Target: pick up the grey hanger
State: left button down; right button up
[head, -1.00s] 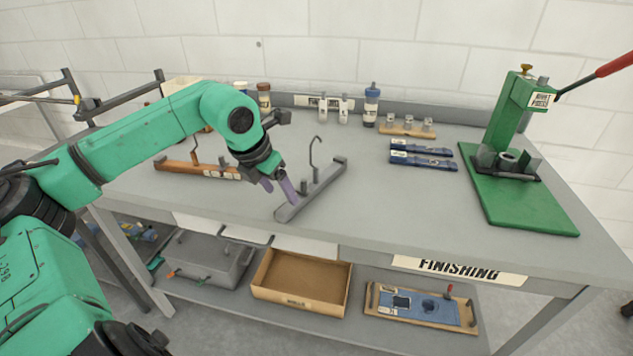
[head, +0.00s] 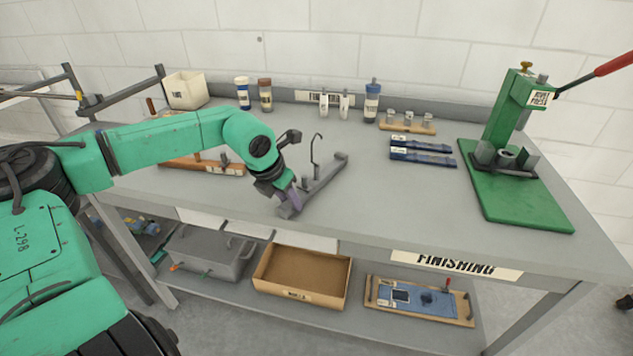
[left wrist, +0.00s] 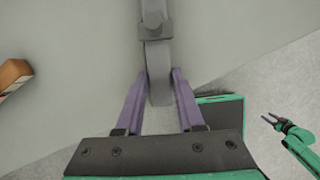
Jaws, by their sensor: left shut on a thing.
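The grey hanger (head: 325,178), a long bar with an upright wire hook, is on the table near its front edge, slanting from front left to back right. It also shows in the left wrist view (left wrist: 155,50), running between the fingers. My left gripper (head: 289,201) is shut on the hanger's near end, its purple fingers on either side of the bar; it also shows in the left wrist view (left wrist: 158,95). What seems to be my right gripper (left wrist: 270,119) is small at the right of the left wrist view; its jaw state is unclear.
Bottles and a white bin (head: 186,90) line the back. The table (head: 400,205) is clear right of the hanger.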

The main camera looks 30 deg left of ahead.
pick_arm(q)
notch_tip(320, 180, up, 20)
jog(key=shift+b, duration=0.3)
